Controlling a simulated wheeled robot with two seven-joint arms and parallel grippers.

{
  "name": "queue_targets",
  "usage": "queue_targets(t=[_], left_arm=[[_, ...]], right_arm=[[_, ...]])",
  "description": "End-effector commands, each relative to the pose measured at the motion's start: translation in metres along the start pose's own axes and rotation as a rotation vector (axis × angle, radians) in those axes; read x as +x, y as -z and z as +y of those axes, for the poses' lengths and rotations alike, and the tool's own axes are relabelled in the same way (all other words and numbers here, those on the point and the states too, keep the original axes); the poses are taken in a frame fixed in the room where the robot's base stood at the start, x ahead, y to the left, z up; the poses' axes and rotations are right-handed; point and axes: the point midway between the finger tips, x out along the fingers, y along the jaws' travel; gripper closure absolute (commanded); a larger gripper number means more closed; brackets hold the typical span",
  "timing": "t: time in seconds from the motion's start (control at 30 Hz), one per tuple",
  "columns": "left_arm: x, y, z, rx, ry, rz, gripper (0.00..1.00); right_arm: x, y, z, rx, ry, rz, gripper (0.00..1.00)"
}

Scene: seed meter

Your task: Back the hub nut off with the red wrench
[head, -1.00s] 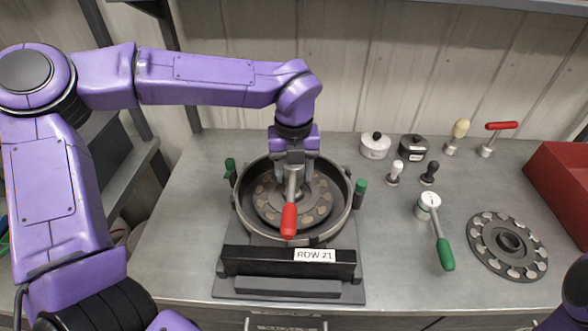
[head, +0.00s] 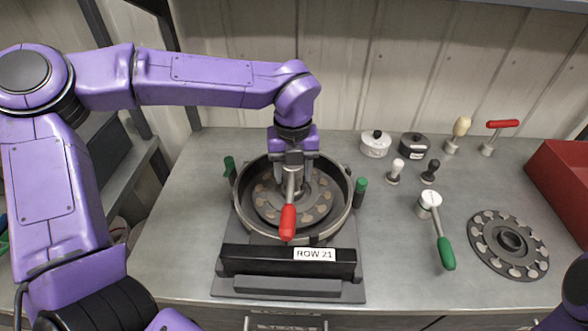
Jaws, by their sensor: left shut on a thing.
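The red wrench (head: 288,221) stands over the centre of the round meter housing (head: 345,212), its red handle pointing toward the front. My left gripper (head: 293,172) comes down from above and is shut on the wrench's head. The hub nut is hidden under the wrench and gripper, so I cannot tell how the wrench sits on it. A seed disc (head: 264,203) with holes around its rim lies inside the housing. My right gripper is out of view; only a bit of my right arm shows at the lower right corner.
A green-handled wrench (head: 445,252) and a spare seed disc (head: 483,247) lie to the right. White (head: 375,147) and black (head: 413,148) lidded pots, small knobbed tools and a red-handled tool (head: 501,124) stand behind. A red bin (head: 562,185) is at far right. Green clamps (head: 360,190) flank the housing.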

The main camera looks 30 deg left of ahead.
Motion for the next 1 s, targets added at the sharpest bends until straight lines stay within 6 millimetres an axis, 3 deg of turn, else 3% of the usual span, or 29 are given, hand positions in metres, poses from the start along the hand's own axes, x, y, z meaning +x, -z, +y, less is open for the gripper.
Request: queue_targets(t=[1.0], left_arm=[[0.0083, -0.0012, -0.0005, 0.000, 0.002, -0.001, 1.00]], right_arm=[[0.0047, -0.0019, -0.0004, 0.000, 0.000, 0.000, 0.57]])
